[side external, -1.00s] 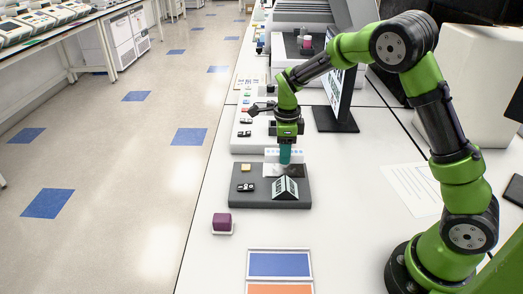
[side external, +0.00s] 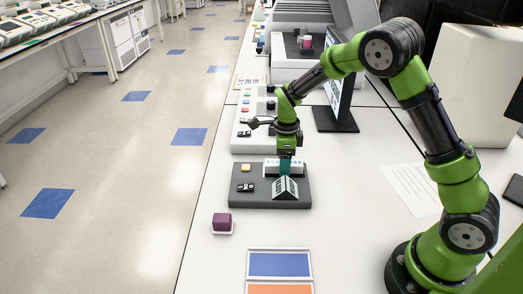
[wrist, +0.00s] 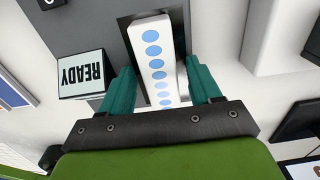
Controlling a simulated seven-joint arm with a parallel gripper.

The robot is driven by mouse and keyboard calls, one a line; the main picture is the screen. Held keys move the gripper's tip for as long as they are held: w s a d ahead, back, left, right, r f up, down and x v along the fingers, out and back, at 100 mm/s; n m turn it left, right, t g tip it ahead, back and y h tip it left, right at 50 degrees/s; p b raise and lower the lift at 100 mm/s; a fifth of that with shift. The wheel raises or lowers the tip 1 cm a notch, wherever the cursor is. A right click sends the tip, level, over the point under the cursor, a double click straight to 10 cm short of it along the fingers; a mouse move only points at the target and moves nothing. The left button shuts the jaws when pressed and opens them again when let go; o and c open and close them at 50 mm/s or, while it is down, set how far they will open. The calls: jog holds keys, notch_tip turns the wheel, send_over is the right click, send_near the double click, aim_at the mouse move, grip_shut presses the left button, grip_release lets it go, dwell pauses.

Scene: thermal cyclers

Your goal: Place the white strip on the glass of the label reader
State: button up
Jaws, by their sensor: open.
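The white strip (side external: 271,165) with a row of blue dots lies across the dark glass (wrist: 182,30) of the label reader (side external: 250,200). It also shows in the wrist view (wrist: 153,50), long and narrow. My gripper (wrist: 160,68) is open, with one teal finger on either side of the strip and small gaps visible. In the side view the gripper (side external: 285,168) is low over the reader, and its fingers hide part of the strip and glass. The reader's tilted display (wrist: 82,74) reads READY. Exact contact under the strip is hidden.
A monitor (side external: 340,110) stands behind right. White table is clear right of the reader.

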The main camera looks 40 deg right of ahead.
jog(key=shift+r, duration=0.1)
notch_tip(320, 180, up, 12)
jog(key=s+a+r+n+t, duration=0.2)
jog(key=s+r+n, duration=0.1)
jog(key=s+n, duration=0.4)
jog(key=s+a+r+n+t+y, duration=0.1)
jog(key=s+a+r+n+t, duration=0.1)
jog(key=s+n, duration=0.5)
jog(key=s+a+r+n+t+y, duration=0.1)
jog(key=s+a+r+n+t, duration=0.1)
jog(key=s+n, duration=0.5)
jog(key=shift+a+r+n+t, duration=0.4)
jog(key=shift+r+n+t, duration=0.2)
jog(key=shift+r+n, duration=0.35)
